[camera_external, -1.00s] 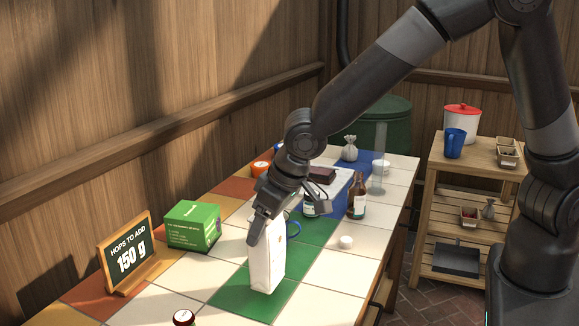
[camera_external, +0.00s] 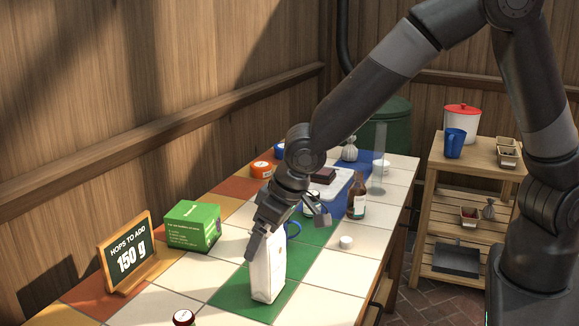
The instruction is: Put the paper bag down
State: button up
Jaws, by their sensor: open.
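The white paper bag (camera_external: 267,274) stands upright, or nearly so, on the green tiles of the table, in front of the green box. My gripper (camera_external: 261,238) is above it, pointing down, with its jaws open at the top of the bag. One finger shows on the left side of the bag's top. The other finger is hidden, and I cannot tell whether either finger touches the bag.
A green box (camera_external: 192,226) and a chalkboard sign (camera_external: 130,254) stand left of the bag. A red-capped jar (camera_external: 184,317) is at the front.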

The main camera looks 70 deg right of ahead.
jog(key=shift+r, duration=0.15)
jog(key=v, duration=1.2)
jog(key=s+d+r+y, duration=0.1)
jog(key=s+d+r, duration=0.7)
jog(key=s+d, duration=0.35)
jog(key=s+d+r+t+h, duration=0.1)
jog(key=s+d, duration=0.6)
jog(key=s, duration=0.7)
jog(key=shift+d+r, duration=0.2)
jog(key=shift+r, duration=0.35)
